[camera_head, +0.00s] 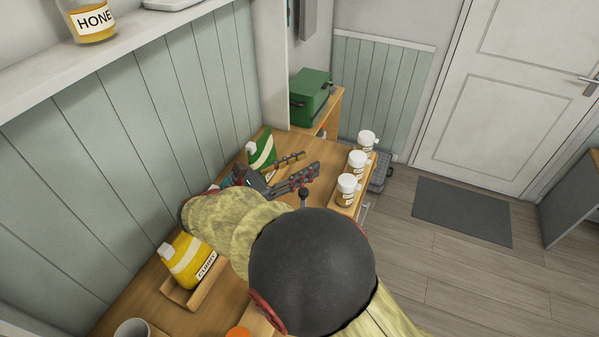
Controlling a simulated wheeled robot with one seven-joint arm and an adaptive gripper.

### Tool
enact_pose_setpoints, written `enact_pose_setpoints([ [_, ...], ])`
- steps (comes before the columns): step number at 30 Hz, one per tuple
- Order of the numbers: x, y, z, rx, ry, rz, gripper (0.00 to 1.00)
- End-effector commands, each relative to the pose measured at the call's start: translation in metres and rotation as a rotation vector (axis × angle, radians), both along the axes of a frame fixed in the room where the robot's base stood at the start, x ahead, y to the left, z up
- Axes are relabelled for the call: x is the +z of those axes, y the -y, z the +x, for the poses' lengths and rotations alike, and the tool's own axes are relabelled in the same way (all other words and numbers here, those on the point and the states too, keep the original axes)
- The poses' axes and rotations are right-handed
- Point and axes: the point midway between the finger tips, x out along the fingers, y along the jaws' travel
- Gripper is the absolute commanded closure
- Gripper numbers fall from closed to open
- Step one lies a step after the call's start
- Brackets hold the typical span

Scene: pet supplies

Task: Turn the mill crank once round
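My gripper (311,162) reaches over the wooden counter, its two fingers pointing right with a gap between them. It looks open, and I see nothing held in it. A small dark knob on a short stem (304,192) stands just below the lower finger in the picture. It may be the mill crank's handle, but I cannot be sure. It appears apart from the fingers, though the depth is hard to judge. The mill body is not recognisable; my arm's yellowish sleeve and large dark joint cover that area.
Several white jars (347,188) line the counter's right edge. A green pouch (262,152) stands behind my gripper. A yellow pouch (190,258) sits in a wooden tray at left. A green box (311,98) is at the back. The floor at right is clear around a grey mat (462,212).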

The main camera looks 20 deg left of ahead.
Motion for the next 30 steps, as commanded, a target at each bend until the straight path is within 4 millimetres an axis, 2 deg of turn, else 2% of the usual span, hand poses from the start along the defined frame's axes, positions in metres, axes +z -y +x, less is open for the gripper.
enact_pose_setpoints([
  [5,-0.012,-0.033,-0.032,0.079,0.002,0.005,0.77],
  [9,-0.03,-0.059,-0.072,0.176,0.009,0.004,0.85],
  [12,-0.044,-0.072,-0.099,0.248,0.065,0.093,0.91],
  [15,-0.054,-0.08,-0.117,0.299,0.127,0.208,0.97],
  [17,-0.059,-0.083,-0.126,0.327,0.166,0.286,1.0],
  [22,-0.076,-0.089,-0.148,0.388,0.278,0.542,1.0],
  [30,-0.092,-0.086,-0.158,0.412,0.454,0.98,1.0],
])
